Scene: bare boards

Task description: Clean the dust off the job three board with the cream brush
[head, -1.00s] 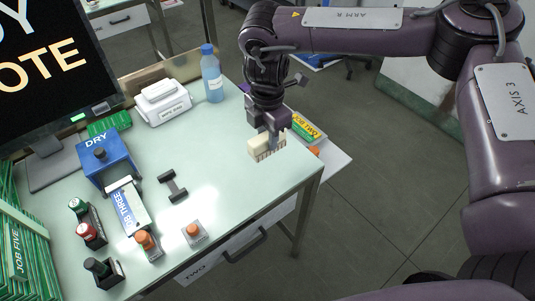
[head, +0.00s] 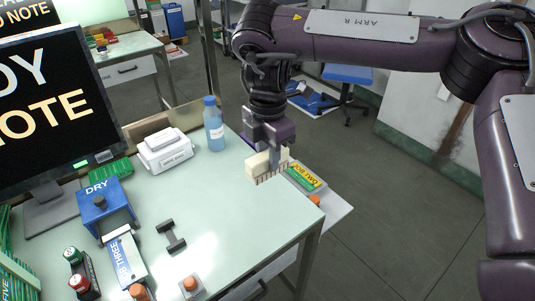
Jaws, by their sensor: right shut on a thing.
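My right gripper (head: 273,150) is shut on the cream brush (head: 258,166), bristles down, near the table's right edge. I cannot tell how high the bristles are above the surface. A white and blue piece lettered THREE (head: 124,256) lies at the left of the table, against the front of a blue box marked DRY (head: 104,206). The brush is well to the right of this piece and apart from it. Any dust on it is too small to make out. My left gripper is not in view.
A white lidded box (head: 165,152) and a blue bottle (head: 213,128) stand at the back. A black dumbbell-shaped piece (head: 171,237) and an orange knob (head: 190,283) are in front. A yellow-labelled item (head: 304,177) is beside the brush. The table's middle is clear.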

